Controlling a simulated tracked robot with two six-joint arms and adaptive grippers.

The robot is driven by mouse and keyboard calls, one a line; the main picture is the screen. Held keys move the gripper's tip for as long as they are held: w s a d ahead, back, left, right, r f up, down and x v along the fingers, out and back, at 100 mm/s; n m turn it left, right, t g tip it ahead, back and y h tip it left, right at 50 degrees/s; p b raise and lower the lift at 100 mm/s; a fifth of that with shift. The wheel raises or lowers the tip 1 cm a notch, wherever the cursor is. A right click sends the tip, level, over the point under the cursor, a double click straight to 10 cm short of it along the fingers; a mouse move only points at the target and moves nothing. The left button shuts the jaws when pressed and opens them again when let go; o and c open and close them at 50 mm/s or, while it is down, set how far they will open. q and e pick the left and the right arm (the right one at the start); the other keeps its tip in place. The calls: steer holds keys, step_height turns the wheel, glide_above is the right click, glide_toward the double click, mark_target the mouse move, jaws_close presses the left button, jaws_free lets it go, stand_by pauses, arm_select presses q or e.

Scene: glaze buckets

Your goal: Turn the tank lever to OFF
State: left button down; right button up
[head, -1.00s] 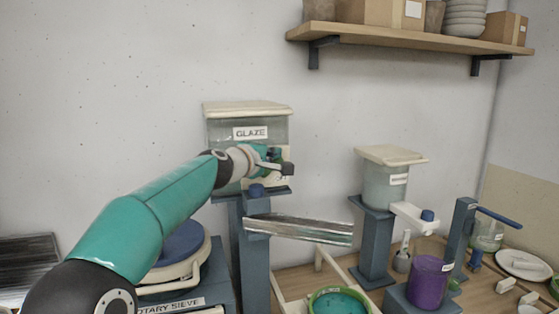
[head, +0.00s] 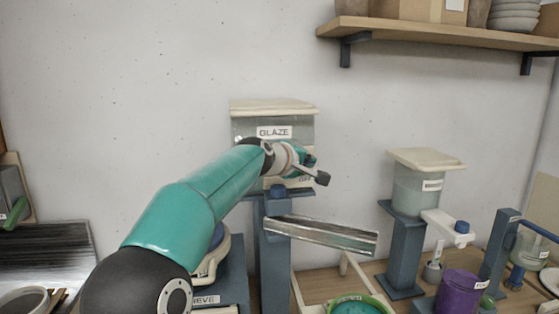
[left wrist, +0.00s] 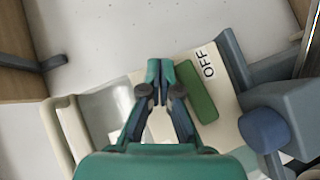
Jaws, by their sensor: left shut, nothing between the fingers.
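The glaze tank (head: 273,112), pale and see-through with a cream lid and a GLAZE label, stands on a blue stand in the head view. My left gripper (head: 320,178) is in front of its right side and hides part of it. In the left wrist view my left gripper (left wrist: 160,68) is shut and empty. The green lever (left wrist: 198,92) lies just right of its fingers, beside the OFF label (left wrist: 208,62) on a cream plate. Whether finger and lever touch, I cannot tell. My right gripper is not in view.
A blue knob (left wrist: 264,130) sits right of the plate in the wrist view. A metal chute (head: 322,234) slopes below the tank, over a green bucket (head: 357,304). A smaller tank (head: 416,185) and a purple container (head: 459,292) stand to the right.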

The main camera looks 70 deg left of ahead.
arm_select(q)
steer(key=shift+w+d, duration=0.1)
steer(key=shift+w, duration=0.05)
stand_by(0.3)
step_height(320, 180, up, 5)
steer(key=p, duration=0.4)
steer(key=shift+f+p, duration=0.15)
steer(key=shift+p, duration=0.15)
steer(key=s+d+r+p, duration=0.1)
steer(key=s+d+r, duration=0.1)
steer(key=d+r, duration=0.4)
steer(key=shift+s+d, duration=0.35)
steer(key=shift+s, duration=0.05)
